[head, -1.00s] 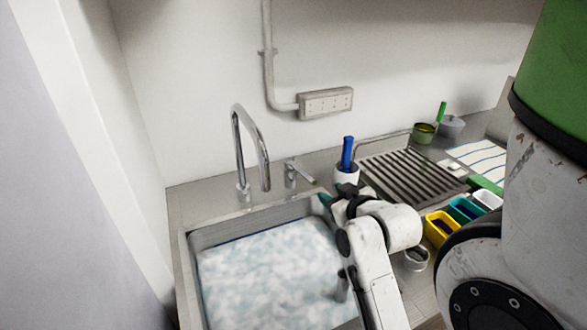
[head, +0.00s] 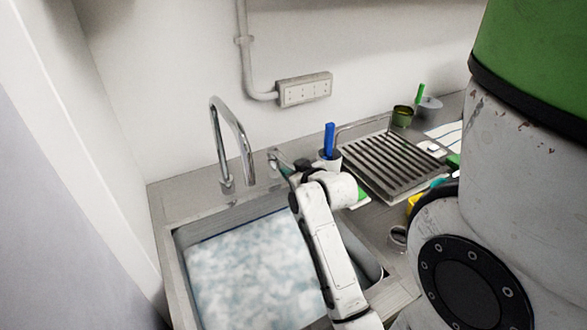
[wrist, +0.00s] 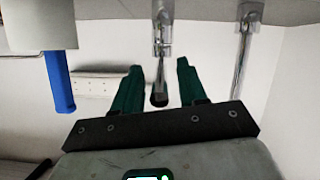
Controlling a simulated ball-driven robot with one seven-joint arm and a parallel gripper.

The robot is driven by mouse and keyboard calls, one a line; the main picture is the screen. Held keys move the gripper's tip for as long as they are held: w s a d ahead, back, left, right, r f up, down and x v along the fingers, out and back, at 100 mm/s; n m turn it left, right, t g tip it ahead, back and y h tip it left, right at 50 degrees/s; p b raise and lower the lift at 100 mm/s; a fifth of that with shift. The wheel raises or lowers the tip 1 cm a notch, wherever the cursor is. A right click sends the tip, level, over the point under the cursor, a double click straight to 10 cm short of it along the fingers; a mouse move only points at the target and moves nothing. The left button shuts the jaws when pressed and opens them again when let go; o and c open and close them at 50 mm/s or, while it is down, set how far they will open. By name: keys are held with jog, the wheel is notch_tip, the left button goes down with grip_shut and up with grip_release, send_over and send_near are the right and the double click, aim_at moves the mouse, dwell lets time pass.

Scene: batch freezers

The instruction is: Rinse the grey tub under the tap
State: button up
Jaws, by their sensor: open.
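The tap (head: 232,140) arches over the left part of the sink (head: 170,255), which holds pale, foamy-looking water. Its lever (head: 277,158) stands to the right of the spout. My gripper (head: 285,170) is at the lever. In the wrist view, which is upside down, the open green fingers (wrist: 155,85) are on either side of the dark-tipped lever (wrist: 159,95). The tap also shows there (wrist: 243,55). A grey rounded thing (head: 374,271) at the sink's right side is partly hidden by my arm; I cannot tell if it is the grey tub.
A white holder (head: 329,161) with a blue-handled tool (head: 329,139) stands close right of my gripper. Behind are a drying rack (head: 390,165), a green pot (head: 402,115) and a grey vessel (head: 430,104). A small round container (head: 398,236) sits right of the sink.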

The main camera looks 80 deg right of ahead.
jog(key=shift+w+d, duration=0.1)
grip_shut()
dwell(0.4)
